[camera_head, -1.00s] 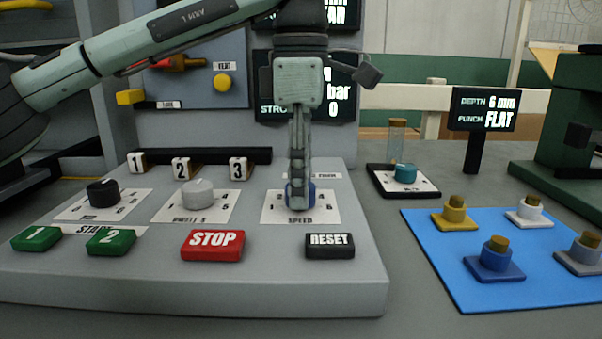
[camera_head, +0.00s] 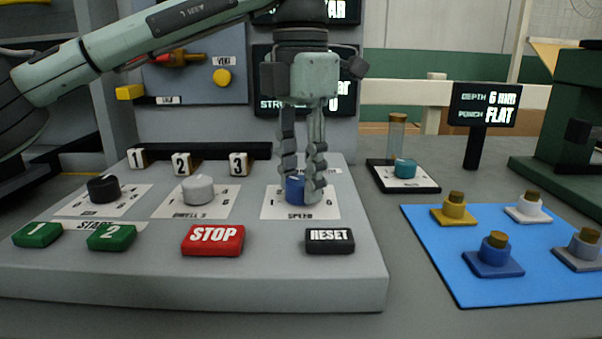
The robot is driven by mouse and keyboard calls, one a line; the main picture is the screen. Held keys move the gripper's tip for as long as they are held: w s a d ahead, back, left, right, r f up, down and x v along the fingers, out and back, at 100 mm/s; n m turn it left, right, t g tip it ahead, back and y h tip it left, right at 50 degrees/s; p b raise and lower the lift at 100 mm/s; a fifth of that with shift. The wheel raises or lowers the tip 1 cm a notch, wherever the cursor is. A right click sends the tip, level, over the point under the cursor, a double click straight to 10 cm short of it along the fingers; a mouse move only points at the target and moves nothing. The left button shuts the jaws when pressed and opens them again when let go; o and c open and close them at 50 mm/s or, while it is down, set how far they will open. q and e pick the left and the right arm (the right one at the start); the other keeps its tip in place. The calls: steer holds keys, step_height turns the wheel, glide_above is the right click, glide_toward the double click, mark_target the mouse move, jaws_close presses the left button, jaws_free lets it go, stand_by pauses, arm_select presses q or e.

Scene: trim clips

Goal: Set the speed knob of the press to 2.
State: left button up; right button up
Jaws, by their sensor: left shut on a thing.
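The blue speed knob (camera_head: 294,189) stands on a white dial card (camera_head: 270,207) marked SPEED, at the right of the press's grey control panel (camera_head: 190,280). My left gripper (camera_head: 303,190) comes down from above and is shut on this knob, one finger at its front right and the other behind it. The fingers hide part of the knob and most of the dial's numbers, so I cannot read its setting. My right gripper is not in view.
A black knob (camera_head: 103,188) and a grey knob (camera_head: 198,188) stand to the left. Green buttons, a red STOP button (camera_head: 213,240) and a black RESET button (camera_head: 330,241) line the panel's front. A blue mat (camera_head: 430,240) with several coloured pieces lies at right.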

mark_target(301, 180)
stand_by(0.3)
arm_select(q)
steer(key=o, duration=1.2)
steer(key=shift+c, duration=0.2)
steer(key=shift+r, duration=0.1)
step_height(301, 180, up, 12)
